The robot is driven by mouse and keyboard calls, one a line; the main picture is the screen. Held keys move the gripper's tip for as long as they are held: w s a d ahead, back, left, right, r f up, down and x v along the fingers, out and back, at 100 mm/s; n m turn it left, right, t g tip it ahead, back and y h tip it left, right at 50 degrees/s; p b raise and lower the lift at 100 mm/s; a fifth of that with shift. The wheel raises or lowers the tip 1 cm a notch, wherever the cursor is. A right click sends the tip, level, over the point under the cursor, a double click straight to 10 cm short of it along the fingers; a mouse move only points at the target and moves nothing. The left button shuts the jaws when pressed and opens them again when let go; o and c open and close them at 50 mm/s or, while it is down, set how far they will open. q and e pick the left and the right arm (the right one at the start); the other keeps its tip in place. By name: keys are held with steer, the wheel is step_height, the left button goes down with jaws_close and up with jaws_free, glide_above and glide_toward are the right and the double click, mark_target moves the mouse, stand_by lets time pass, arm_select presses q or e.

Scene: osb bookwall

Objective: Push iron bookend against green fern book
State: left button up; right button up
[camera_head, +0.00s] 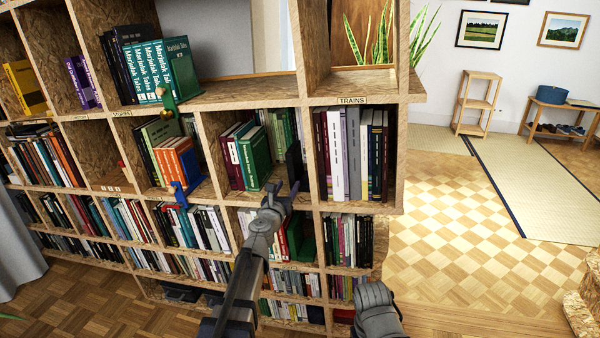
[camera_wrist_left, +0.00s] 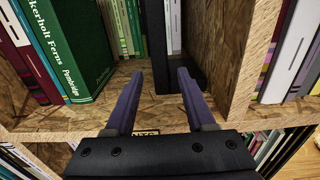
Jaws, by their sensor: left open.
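The green fern book (camera_head: 254,160) stands upright in a middle compartment in the head view. In the left wrist view the green book (camera_wrist_left: 68,45) is at the upper left, its spine lettering showing. The black iron bookend (camera_head: 293,163) stands to the right of it, with a gap of bare shelf between them. In the left wrist view the bookend's upright plate (camera_wrist_left: 156,42) appears between the fingers, and its foot reaches right. My left gripper (camera_head: 283,192) is open and empty at the compartment's front edge; its fingers (camera_wrist_left: 158,95) point inward. My right gripper is not seen.
A wooden divider (camera_wrist_left: 258,55) stands close to the right of the bookend. Beyond it is a compartment of upright books (camera_head: 350,150) under a TRAINS label. More books stand behind the bookend. Orange books (camera_head: 178,160) with a blue bookend (camera_head: 179,193) are further left.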

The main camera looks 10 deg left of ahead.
mark_target(290, 179)
arm_select(q)
steer(key=shift+w, duration=0.2)
steer(key=shift+w+d, duration=0.1)
steer(key=shift+w, duration=2.95)
jaws_close()
steer(key=shift+a, duration=0.3)
steer(key=shift+a+f, duration=0.15)
steer(key=shift+a, duration=0.75)
steer(key=shift+a, duration=0.2)
